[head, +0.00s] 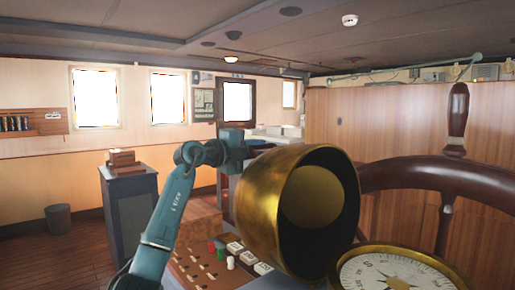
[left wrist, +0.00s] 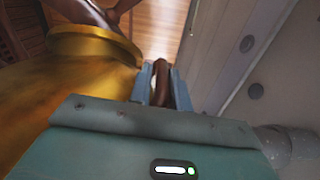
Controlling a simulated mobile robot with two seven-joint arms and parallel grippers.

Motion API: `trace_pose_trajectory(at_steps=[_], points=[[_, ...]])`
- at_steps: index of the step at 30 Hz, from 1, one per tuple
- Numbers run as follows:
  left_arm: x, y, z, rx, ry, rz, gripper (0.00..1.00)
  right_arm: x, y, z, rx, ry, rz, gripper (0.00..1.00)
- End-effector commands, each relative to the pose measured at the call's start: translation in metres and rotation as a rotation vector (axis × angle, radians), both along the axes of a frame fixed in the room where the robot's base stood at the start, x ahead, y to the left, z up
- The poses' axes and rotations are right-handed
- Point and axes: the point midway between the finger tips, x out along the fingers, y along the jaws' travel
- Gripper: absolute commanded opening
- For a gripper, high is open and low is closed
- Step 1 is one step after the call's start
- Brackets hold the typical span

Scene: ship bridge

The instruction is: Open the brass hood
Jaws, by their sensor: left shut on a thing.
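The brass hood (head: 262,210) is tilted over on its side in the head view, its dark round mouth turned toward the lower right. The compass dial (head: 395,275) shows uncovered below and to the right of the mouth, in a brass ring. My left gripper (left wrist: 161,80) is shut on a dark brown handle (left wrist: 161,92), seen between its blue fingers in the left wrist view. The hood (left wrist: 70,95) fills the left of that view, beside the fingers. Where the handle joins the hood is hidden. In the head view the hood hides my left fingertips. My right gripper is not in view.
A wooden ship's wheel (head: 420,172) stands close on the right of the hood. A console panel (head: 205,265) with small knobs and buttons lies below it on the left. A grey pedestal (head: 130,200) with a wooden box stands farther left.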

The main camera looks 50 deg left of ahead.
Motion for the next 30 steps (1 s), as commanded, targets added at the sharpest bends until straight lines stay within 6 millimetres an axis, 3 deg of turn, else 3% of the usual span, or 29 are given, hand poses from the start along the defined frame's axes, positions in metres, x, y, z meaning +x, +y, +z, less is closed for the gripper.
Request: trace_pose_trajectory(at_steps=[6,7,13,23,30], points=[[-0.002,0.002,0.004,-0.002,-0.009,0.006,0.0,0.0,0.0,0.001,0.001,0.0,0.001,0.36],[-0.002,0.002,0.004,-0.002,-0.009,0.005,0.21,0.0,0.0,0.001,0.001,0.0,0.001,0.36],[-0.001,0.001,0.003,0.0,-0.006,0.003,0.36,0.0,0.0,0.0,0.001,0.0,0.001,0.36],[-0.007,0.001,0.0,0.001,-0.003,0.001,0.36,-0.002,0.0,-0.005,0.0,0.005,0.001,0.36],[-0.052,0.005,-0.004,0.006,-0.004,0.005,0.36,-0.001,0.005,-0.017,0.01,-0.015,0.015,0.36]])
